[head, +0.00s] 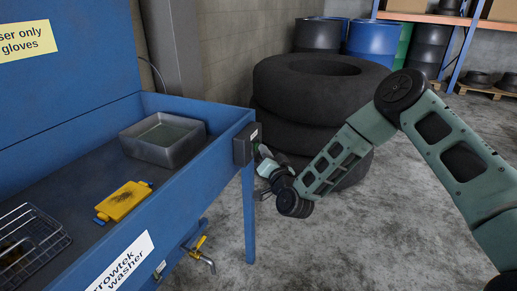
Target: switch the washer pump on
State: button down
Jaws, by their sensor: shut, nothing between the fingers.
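The blue parts washer (190,180) fills the left side of the head view. A dark switch box (242,147) with a small white label is fixed at its front right corner. My gripper (263,152) is at the right side of this box, with its fingertips very close to it. I cannot tell whether they touch it. My gripper is shut and empty. The switch's lever or button is too small and too hidden by the gripper to make out, so its position does not show.
In the washer lie a grey metal pan (163,140), a yellow brush-like block (124,201) and a wire basket (25,248). A yellow-handled tap (200,243) juts out below. Stacked black tyres (290,105) stand close behind my arm. Floor to the right is clear.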

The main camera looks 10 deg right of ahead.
dwell(0.3)
jog(key=shift+s+d, duration=0.35)
jog(key=shift+d, duration=0.05)
jog(key=s+d, duration=0.3)
jog(key=d, duration=0.2)
jog(key=shift+s+p, duration=0.25)
jog(key=shift+p, duration=0.05)
dwell(0.4)
